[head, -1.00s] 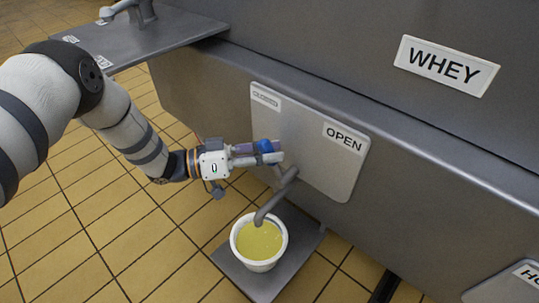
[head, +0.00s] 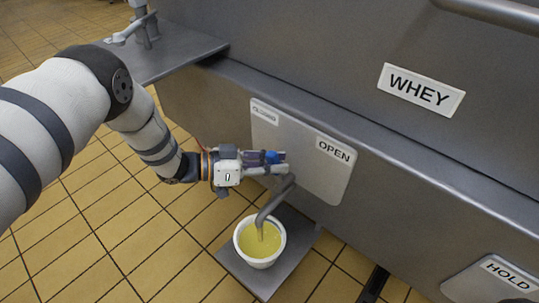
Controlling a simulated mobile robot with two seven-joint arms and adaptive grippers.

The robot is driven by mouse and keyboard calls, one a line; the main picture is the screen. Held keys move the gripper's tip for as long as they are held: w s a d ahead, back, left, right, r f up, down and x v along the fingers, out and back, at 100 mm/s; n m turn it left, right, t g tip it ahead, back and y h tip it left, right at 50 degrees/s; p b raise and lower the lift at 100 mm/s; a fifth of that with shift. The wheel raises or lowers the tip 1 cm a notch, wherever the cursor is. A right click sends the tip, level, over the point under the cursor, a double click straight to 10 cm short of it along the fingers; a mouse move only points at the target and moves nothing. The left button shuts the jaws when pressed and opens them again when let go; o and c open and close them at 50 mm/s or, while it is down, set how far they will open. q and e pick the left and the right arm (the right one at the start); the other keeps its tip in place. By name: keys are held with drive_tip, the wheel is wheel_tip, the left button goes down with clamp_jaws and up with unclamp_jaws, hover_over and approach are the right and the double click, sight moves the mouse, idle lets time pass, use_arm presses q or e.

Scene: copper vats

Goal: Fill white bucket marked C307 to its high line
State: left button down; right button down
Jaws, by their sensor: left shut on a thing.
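A white bucket (head: 281,251) stands upright on a grey shelf under a curved metal spout (head: 272,203). It holds pale yellow liquid (head: 259,240) some way below the rim. No C307 mark or high line can be read on it. A faint streak below the spout may be falling liquid; I cannot tell. My left gripper (head: 278,162) is shut on the blue tap handle (head: 271,157) in front of the valve plate, between its CLOSED label (head: 265,111) and OPEN label (head: 334,150). The fingers hide much of the handle. My right gripper is not in view.
The grey vat wall carries a WHEY sign (head: 421,90). A HOLD label (head: 509,275) is at the lower right. A grey ledge with a metal fitting (head: 140,25) is at the upper left. The tiled floor (head: 110,230) at left is clear.

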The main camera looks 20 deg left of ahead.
use_arm(q)
drive_tip(key=c, duration=1.8)
unclamp_jaws()
drive_tip(key=shift+a, duration=0.1)
drive_tip(key=v, duration=1.2)
drive_tip(key=shift+f, duration=0.1)
